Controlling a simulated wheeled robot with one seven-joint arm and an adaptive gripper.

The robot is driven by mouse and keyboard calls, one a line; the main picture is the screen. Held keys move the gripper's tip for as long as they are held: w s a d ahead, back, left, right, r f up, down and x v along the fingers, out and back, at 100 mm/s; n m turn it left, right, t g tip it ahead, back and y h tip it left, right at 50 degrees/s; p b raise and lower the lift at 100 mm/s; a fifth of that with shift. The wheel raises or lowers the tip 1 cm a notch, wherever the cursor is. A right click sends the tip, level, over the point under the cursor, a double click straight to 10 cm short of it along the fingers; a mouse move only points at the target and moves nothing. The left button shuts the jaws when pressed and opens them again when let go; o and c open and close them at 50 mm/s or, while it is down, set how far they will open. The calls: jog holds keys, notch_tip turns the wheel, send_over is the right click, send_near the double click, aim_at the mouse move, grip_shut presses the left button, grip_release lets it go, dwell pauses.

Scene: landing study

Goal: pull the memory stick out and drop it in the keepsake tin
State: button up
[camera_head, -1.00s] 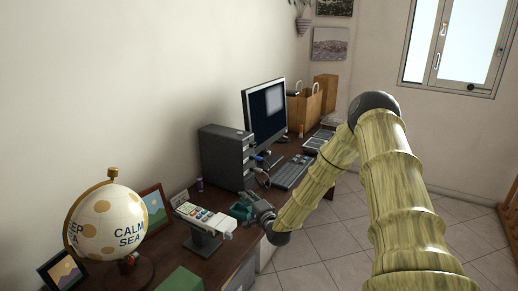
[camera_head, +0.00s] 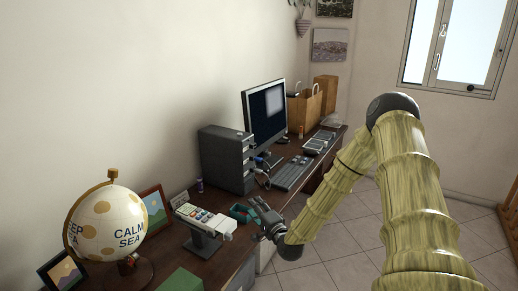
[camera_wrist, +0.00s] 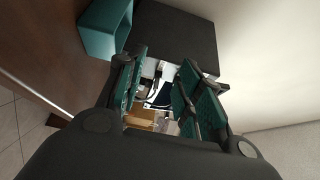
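My gripper (camera_head: 262,209) is over the front edge of the desk, just right of a small teal open box (camera_head: 239,212), which may be the keepsake tin. The box also shows at the upper left of the wrist view (camera_wrist: 108,30). In the wrist view my gripper (camera_wrist: 160,78) has its teal-padded fingers apart with nothing held between them. The black computer tower (camera_head: 228,158) stands behind the box. A small blue item (camera_head: 261,160) shows by the tower's front; I cannot tell whether it is the memory stick.
A card terminal on a stand (camera_head: 204,222) stands left of the box, with a globe (camera_head: 112,228) farther left. The monitor (camera_head: 265,113), keyboard (camera_head: 291,172) and paper bags (camera_head: 304,108) lie beyond the tower.

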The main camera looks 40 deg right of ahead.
jog(key=shift+s+a, duration=0.2)
jog(key=shift+s, duration=1.2)
jog(key=shift+s+a, duration=0.15)
jog(key=shift+s, duration=1.2)
